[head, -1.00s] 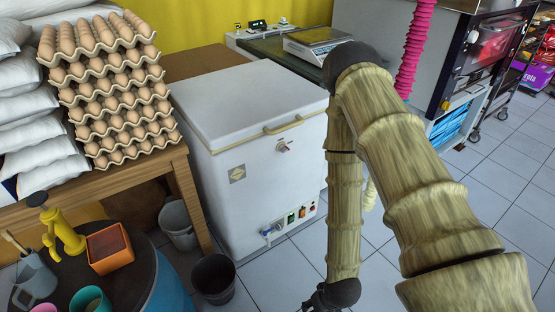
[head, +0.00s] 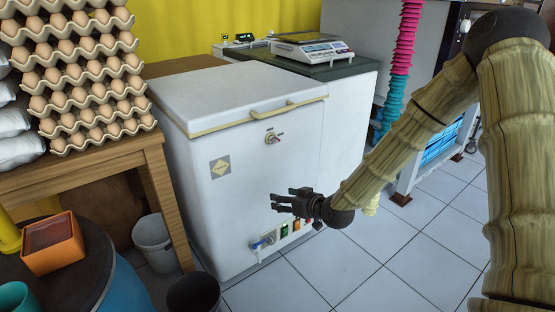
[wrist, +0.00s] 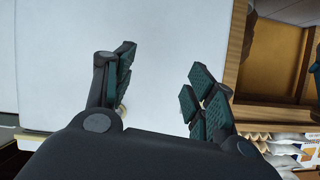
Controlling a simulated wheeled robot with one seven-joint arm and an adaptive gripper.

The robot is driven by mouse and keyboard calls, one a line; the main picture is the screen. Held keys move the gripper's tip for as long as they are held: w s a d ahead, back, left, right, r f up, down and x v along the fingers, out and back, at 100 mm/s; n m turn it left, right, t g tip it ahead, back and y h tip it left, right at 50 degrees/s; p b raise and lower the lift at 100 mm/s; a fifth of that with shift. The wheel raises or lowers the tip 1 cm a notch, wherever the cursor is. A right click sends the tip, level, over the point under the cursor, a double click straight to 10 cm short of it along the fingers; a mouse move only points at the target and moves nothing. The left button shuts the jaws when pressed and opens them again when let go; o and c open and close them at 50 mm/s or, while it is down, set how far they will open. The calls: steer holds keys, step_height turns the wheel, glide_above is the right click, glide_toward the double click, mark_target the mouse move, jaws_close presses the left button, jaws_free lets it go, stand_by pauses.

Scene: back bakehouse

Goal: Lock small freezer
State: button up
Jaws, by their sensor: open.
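The small freezer (head: 245,185) is a white chest with its lid (head: 235,92) down and a pale handle bar along the lid's front edge. A lock with a key-like knob (head: 272,138) sits on the front face below the handle. My gripper (head: 280,202) is in front of the lower front face, below the lock and apart from it. In the wrist view its fingers (wrist: 158,92) are spread and empty, with a white surface between them. The lock cannot be made out in the wrist view.
A control panel (head: 290,229) with switches and a tap-like fitting is low on the freezer front. A wooden table (head: 150,150) with egg trays (head: 85,75) stands on the left. Buckets (head: 153,240) are on the floor there. The tiled floor (head: 400,260) at right is clear.

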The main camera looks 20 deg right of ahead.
steer(key=w+d+r+t+y+b, duration=0.1)
steer(key=w+d+r+t+b, duration=0.2)
steer(key=w+r+b, duration=0.25)
steer(key=n+t+b, duration=0.2)
steer(key=b, duration=0.2)
glide_toward(277, 142)
steer(key=shift+b+x, duration=1.7)
steer(key=shift+x, duration=3.15)
steer(key=shift+c, duration=0.4)
jaws_close()
steer(key=shift+o, duration=0.4)
jaws_free()
steer(key=shift+s, duration=0.15)
steer(key=v, duration=1.1)
steer(key=shift+s+d, duration=0.3)
